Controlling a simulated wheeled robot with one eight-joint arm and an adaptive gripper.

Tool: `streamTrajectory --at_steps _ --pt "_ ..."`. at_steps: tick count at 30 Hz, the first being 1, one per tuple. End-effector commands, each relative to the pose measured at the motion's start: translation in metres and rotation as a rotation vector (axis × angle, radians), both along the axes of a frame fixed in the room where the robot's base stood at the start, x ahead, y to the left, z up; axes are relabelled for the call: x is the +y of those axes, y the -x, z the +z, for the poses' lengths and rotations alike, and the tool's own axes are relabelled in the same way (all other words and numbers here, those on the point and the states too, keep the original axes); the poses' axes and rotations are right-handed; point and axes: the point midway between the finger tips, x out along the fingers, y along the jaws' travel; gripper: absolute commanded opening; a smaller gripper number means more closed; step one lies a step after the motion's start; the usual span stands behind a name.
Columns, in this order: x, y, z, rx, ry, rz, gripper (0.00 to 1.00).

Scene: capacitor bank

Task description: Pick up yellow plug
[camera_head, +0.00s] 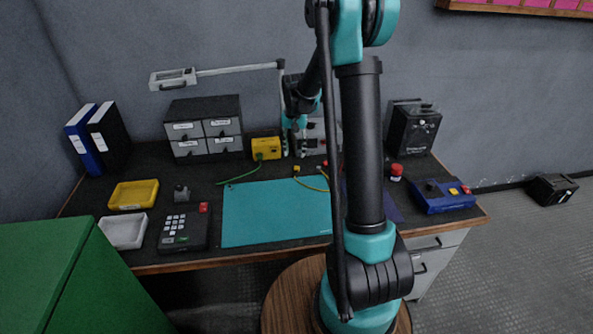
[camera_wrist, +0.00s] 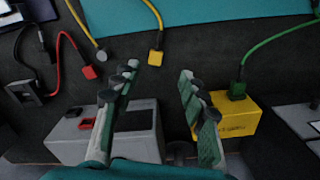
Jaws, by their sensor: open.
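The yellow plug (camera_wrist: 155,57) hangs on a yellow cable and shows in the wrist view just beyond my fingertips, near the left finger. It is small in the head view (camera_head: 296,170), at the back edge of the teal mat (camera_head: 270,215). My gripper (camera_wrist: 160,70) is open and empty, with its two fingers apart. No contact with the plug shows. In the head view my gripper (camera_head: 295,148) is over the back of the desk and partly hidden by my arm.
A yellow box (camera_wrist: 240,122) with a green plug (camera_wrist: 237,90) stands by the right finger. A grey box (camera_wrist: 140,143) lies beneath the left finger. A red plug (camera_wrist: 90,72) and a round grey cable end (camera_wrist: 101,56) lie left. The drawer unit (camera_head: 203,125) stands left.

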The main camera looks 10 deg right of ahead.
Motion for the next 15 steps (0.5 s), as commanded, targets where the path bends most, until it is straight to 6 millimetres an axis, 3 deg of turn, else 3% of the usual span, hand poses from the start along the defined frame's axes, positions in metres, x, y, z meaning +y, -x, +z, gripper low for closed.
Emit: streamTrajectory --at_steps 3,10,15 --pt "0.000 0.000 -0.015 0.000 0.000 0.000 0.43" --pt "-0.002 0.000 -0.029 0.000 0.000 0.000 0.43" --pt "-0.007 0.000 -0.054 0.000 0.000 -0.001 0.43"
